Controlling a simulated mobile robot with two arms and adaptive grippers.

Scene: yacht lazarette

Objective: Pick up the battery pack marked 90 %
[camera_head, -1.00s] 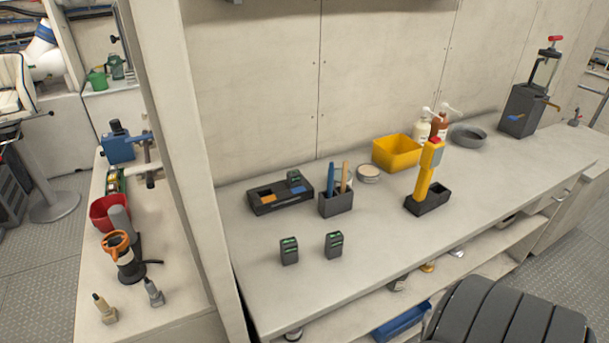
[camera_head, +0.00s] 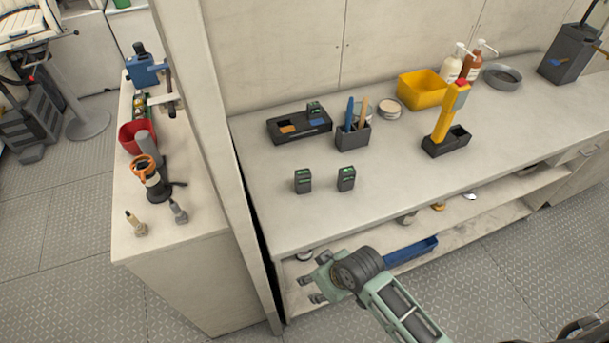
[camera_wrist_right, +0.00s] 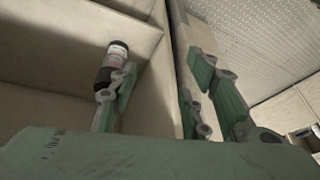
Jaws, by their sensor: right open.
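Two small dark battery packs with green displays stand on the bench near its front edge, the left pack (camera_head: 303,181) and the right pack (camera_head: 346,179). A third pack (camera_head: 314,110) sits in the black charger tray (camera_head: 318,127) behind them. The percentage marks are too small to read. My right gripper (camera_head: 312,283) is in front of the bench, below the top and near the lower shelf, apart from the packs. It is open and empty; its green fingers also show spread in the right wrist view (camera_wrist_right: 155,100). My left gripper is not in view.
Behind the packs stand a pen holder (camera_head: 352,136), a tin (camera_head: 389,108), a yellow bin (camera_head: 422,90) and a yellow device in a black stand (camera_head: 446,145). A blue tray (camera_head: 411,251) lies on the lower shelf. A wall post (camera_head: 215,130) rises left of the bench.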

